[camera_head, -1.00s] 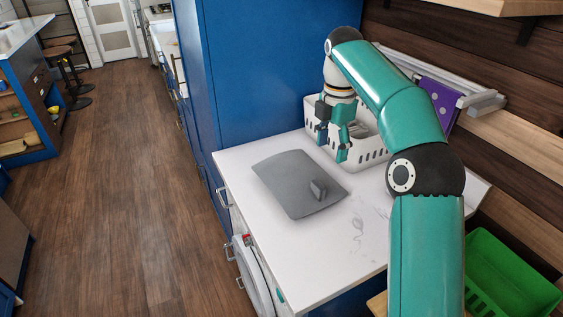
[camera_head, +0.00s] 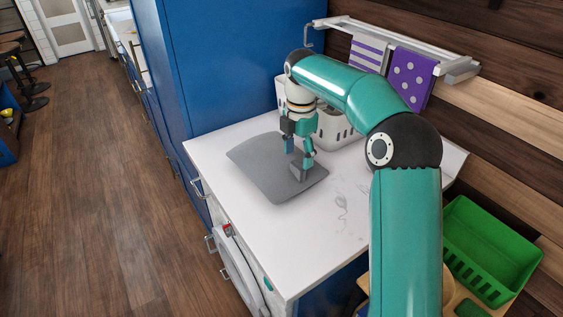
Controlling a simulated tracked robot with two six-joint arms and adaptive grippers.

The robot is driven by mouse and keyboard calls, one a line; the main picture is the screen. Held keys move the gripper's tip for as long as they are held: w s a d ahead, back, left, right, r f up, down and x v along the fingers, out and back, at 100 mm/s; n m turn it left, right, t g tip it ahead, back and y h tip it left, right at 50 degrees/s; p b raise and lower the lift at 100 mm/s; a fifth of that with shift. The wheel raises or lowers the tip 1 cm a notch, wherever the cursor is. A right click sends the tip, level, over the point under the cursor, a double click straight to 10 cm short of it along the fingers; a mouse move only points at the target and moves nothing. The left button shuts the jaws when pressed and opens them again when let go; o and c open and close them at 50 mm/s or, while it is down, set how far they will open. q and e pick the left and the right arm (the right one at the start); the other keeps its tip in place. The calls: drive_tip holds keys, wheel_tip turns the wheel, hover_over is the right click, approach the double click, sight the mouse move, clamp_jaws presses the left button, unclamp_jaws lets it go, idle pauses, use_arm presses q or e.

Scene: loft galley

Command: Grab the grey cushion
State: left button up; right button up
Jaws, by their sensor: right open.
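The grey cushion (camera_head: 262,168) lies flat on the white countertop (camera_head: 285,245), near the blue cabinet side. My right gripper (camera_head: 299,165) points down over the right part of the cushion, its fingers apart. My left gripper is not in view.
A white basket (camera_head: 335,130) stands behind my right gripper by the wall. A wall rack (camera_head: 400,45) holds a striped towel (camera_head: 368,52) and a purple dotted towel (camera_head: 410,78). A green crate (camera_head: 490,245) is at the right. The counter's front part is clear.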

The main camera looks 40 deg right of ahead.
sight(298, 164)
drive_tip(key=shift+f, duration=2.65)
clamp_jaws()
